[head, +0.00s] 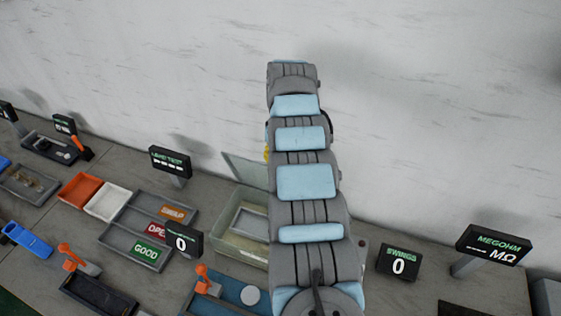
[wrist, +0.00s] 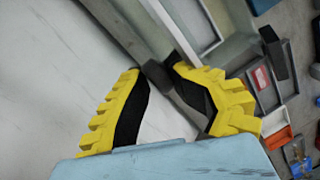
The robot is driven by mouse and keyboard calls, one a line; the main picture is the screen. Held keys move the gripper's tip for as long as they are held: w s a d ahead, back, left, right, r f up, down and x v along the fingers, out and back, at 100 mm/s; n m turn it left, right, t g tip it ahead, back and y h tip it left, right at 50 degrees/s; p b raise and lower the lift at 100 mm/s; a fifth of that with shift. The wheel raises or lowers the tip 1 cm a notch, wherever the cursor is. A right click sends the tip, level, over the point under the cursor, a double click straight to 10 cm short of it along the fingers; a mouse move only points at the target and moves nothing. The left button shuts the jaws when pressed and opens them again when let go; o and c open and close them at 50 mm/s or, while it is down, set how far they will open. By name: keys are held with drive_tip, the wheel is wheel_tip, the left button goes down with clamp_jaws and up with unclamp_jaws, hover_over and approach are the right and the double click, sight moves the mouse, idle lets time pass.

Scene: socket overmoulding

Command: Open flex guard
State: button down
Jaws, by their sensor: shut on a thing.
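The flex guard looks to be the pale see-through box (head: 240,241) left of my arm in the head view. Its lid (head: 246,171) stands raised and tilted toward the wall, with the box open below it. In the wrist view my gripper (wrist: 154,70) has yellow-backed black fingers on either side of a dark grey block (wrist: 158,77) at the lid's edge, and is shut on it. In the head view my arm hides most of the gripper. Only a bit of yellow shows beside the lid.
A grey tray (head: 250,222) lies inside the box. Left are sorting trays marked GOOD (head: 145,252) and OPEN, and a counter display (head: 184,241). An orange-handled lever (head: 204,280) stands in front. Right are the SWINGS (head: 398,263) and MEGOHM (head: 494,243) displays. The white wall is close behind.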

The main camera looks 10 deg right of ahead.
drive_tip(key=shift+s+d+f, duration=0.15)
drive_tip(key=shift+s+f, duration=0.05)
drive_tip(key=shift+f, duration=0.4)
drive_tip(key=c, duration=1)
unclamp_jaws()
drive_tip(key=o, duration=0.3)
drive_tip(key=shift+s+f, duration=0.1)
drive_tip(key=shift+s, duration=0.15)
drive_tip(key=shift+w+a+r, duration=0.2)
drive_tip(key=shift+r, duration=0.1)
drive_tip(key=shift+d+r, duration=0.1)
